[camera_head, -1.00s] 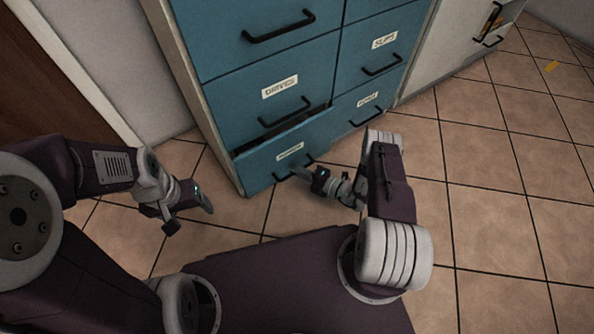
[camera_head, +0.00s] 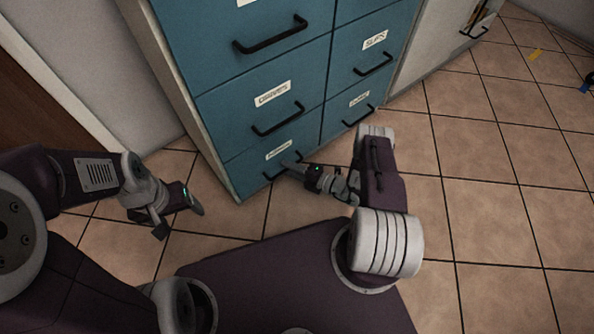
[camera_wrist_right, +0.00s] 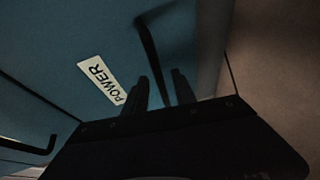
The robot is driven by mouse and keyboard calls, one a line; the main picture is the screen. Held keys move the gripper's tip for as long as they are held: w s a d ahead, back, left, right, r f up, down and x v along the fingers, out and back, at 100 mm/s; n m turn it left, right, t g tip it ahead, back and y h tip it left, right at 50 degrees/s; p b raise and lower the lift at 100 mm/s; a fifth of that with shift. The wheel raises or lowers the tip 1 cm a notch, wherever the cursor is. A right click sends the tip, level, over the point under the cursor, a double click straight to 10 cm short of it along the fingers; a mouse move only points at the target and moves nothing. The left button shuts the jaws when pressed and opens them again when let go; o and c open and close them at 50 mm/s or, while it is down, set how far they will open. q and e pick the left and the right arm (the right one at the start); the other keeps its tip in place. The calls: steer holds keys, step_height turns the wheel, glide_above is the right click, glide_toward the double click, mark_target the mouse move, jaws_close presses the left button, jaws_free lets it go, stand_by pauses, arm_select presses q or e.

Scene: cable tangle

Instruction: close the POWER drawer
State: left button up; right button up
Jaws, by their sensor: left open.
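The POWER drawer (camera_head: 255,171) is the bottom left drawer of the blue cabinet. Its front looks flush with the cabinet face, with no gap above it. Its white label (camera_wrist_right: 101,80) reads POWER in the right wrist view. My right gripper (camera_head: 289,167) is at this drawer's dark handle (camera_wrist_right: 148,45). In the right wrist view its two fingers (camera_wrist_right: 161,88) stand apart, with the handle between them; contact is unclear. My left gripper (camera_head: 180,216) is open and empty above the floor, left of the cabinet.
Other closed blue drawers with dark handles are above (camera_head: 240,103) and to the right (camera_head: 350,110). A pale cabinet (camera_head: 430,45) stands farther right. The tiled floor (camera_head: 500,190) at the right is clear, apart from small coloured pieces at the back.

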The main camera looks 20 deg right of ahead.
steer(key=p+v, duration=0.3)
steer(key=v, duration=0.4)
steer(key=shift+s+d, duration=0.2)
steer(key=shift+s, duration=0.15)
